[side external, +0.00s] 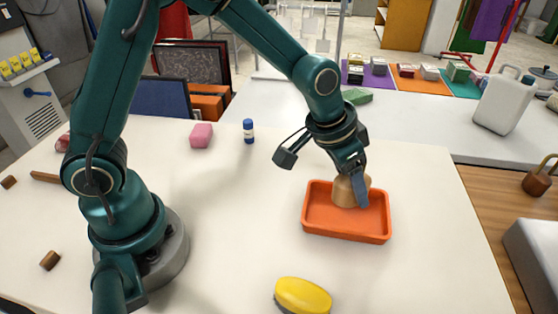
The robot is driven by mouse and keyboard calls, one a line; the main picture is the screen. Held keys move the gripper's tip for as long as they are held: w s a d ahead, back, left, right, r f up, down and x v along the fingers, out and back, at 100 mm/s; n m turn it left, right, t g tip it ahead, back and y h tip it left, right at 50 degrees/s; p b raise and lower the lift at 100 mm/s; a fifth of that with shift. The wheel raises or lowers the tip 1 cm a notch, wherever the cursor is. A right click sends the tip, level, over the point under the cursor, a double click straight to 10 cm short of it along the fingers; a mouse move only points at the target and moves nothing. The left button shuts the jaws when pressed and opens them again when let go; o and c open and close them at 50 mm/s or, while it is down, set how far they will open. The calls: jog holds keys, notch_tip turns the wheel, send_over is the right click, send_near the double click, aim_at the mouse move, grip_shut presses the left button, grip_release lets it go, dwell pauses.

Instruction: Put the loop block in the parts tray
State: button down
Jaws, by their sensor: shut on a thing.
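An orange rectangular tray (345,236), which looks like the parts tray, lies on the white table right of my arm's base. My gripper (354,197) points down into the tray and is shut on a tan, rounded block (345,192), likely the loop block. The block is inside the tray's outline, low near its back half. My fingers hide part of it, and I cannot tell whether it touches the tray floor.
A yellow brush (303,294) lies in front of the tray. A pink block (201,135) and a small blue-capped bottle (248,131) stand behind. A white jug (502,101) stands at the back right. The table right of the tray is clear.

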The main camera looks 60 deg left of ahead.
jog(key=shift+f, duration=2.05)
jog(key=shift+c, duration=0.9)
grip_release()
jog(key=shift+f, duration=0.15)
